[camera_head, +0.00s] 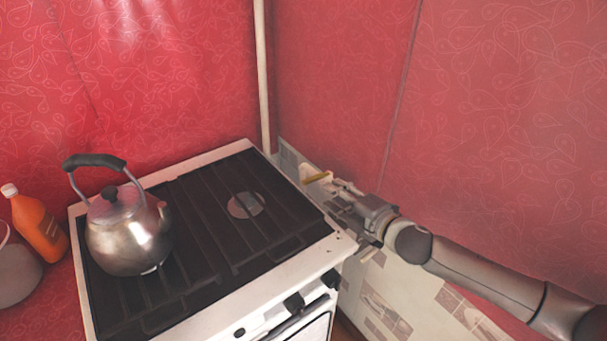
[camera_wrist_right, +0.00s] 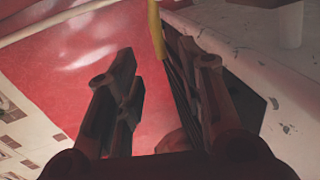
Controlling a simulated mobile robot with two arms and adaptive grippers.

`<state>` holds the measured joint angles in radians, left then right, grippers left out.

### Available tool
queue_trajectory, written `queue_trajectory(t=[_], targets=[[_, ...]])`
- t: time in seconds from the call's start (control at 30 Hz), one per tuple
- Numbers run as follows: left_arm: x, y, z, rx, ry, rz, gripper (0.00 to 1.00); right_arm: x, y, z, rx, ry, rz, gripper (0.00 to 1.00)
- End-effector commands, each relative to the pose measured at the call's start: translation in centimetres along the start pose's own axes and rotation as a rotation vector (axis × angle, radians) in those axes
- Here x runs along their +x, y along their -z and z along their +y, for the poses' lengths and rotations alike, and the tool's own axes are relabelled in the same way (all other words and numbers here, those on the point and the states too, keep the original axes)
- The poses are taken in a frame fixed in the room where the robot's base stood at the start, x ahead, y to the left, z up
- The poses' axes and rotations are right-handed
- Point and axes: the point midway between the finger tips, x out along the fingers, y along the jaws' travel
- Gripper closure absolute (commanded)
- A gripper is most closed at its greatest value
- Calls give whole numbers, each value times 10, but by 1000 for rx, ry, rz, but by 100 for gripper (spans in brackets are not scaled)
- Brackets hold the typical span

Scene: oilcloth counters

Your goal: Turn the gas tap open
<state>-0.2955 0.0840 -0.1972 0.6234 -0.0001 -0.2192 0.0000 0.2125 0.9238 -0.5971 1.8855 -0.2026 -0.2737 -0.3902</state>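The yellow gas tap handle (camera_head: 318,178) is small and shows at the back right, beside the stove, near the wall corner. In the right wrist view the yellow handle (camera_wrist_right: 155,28) stands at the top, beyond the fingertips and nearer the right-hand finger. I cannot tell whether it touches that finger. My right gripper (camera_head: 340,188) reaches in from the right, just right of the handle. In its wrist view, my right gripper (camera_wrist_right: 162,75) has its two fingers apart with nothing visibly held between them. My left gripper is not in view.
The stove (camera_head: 210,322) with dark grates fills the middle, its right edge close to my right gripper. A metal kettle (camera_head: 128,240) stands on its left. An orange bottle (camera_head: 38,228) is at the far left. A pale pipe (camera_head: 263,75) runs up the red wall corner.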

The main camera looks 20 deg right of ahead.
Motion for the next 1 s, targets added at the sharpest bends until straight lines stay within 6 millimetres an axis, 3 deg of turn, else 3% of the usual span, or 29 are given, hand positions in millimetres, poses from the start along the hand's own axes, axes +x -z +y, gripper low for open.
queue_trajectory(t=[0.3,0.6,1.0], targets=[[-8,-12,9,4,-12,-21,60,42,0,3,1,-3,-1,64],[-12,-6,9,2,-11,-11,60,88,0,2,1,-2,0,64],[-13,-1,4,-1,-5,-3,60,106,0,0,1,0,1,64]])
